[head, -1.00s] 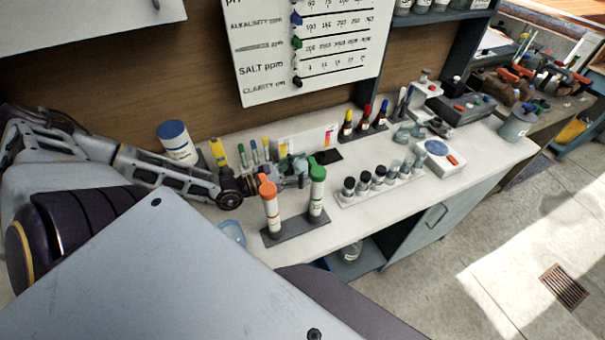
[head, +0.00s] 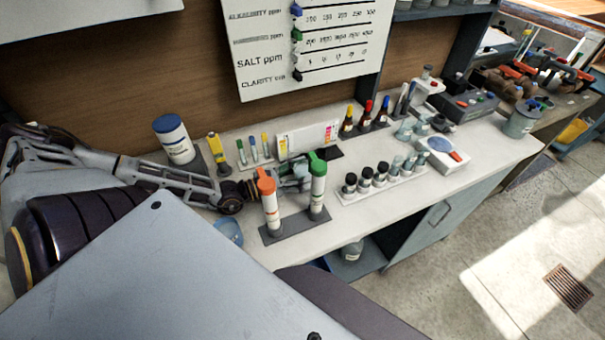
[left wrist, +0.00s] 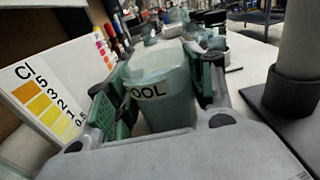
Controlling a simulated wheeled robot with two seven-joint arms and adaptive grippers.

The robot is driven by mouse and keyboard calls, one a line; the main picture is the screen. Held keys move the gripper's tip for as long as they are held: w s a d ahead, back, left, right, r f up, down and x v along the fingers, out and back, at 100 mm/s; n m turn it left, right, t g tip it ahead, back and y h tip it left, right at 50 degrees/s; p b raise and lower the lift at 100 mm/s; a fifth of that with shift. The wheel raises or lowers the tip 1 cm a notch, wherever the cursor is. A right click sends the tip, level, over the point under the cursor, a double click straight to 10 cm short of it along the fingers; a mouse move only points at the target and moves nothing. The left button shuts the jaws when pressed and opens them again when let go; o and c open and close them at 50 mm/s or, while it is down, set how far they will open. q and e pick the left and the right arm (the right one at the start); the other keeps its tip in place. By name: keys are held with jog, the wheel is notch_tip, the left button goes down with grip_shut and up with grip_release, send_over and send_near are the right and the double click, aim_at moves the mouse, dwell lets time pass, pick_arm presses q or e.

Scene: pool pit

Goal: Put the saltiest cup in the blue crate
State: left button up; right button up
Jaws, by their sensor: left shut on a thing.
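My left gripper (left wrist: 155,92) is shut on a translucent teal cup (left wrist: 163,88), one green-padded finger on each side. Its white label reads "OOL", with the start of the word hidden by a finger. In the head view my left gripper (head: 292,178) is behind the orange-capped and green-capped tubes, low over the counter, and the cup is mostly hidden there. Whether the cup's base touches the counter cannot be told. Other pale cups (head: 404,131) stand farther right. A blue edge (head: 320,263) shows under the counter, perhaps the crate. My right gripper is not in view.
The orange-capped tube (head: 270,205) and green-capped tube (head: 317,188) stand upright on a dark base in front of the gripper. A rack of black-capped vials (head: 380,178) is to the right. A colour chart (left wrist: 50,95) stands beside the gripper. A light-blue bowl (head: 228,232) is at the left.

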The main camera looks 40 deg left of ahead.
aim_at(295, 175)
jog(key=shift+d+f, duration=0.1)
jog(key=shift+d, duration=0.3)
pick_arm(q)
jog(key=shift+f, duration=0.1)
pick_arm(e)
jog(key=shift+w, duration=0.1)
pick_arm(q)
jog(key=o, duration=1.1)
jog(key=shift+s, duration=0.1)
jog(key=shift+p+v, duration=1.75)
jog(key=shift+v, duration=1.25)
jog(key=shift+p+v, duration=0.95)
jog(key=shift+v, duration=1.85)
jog(key=shift+s+a, duration=0.1)
jog(key=shift+a, duration=0.05)
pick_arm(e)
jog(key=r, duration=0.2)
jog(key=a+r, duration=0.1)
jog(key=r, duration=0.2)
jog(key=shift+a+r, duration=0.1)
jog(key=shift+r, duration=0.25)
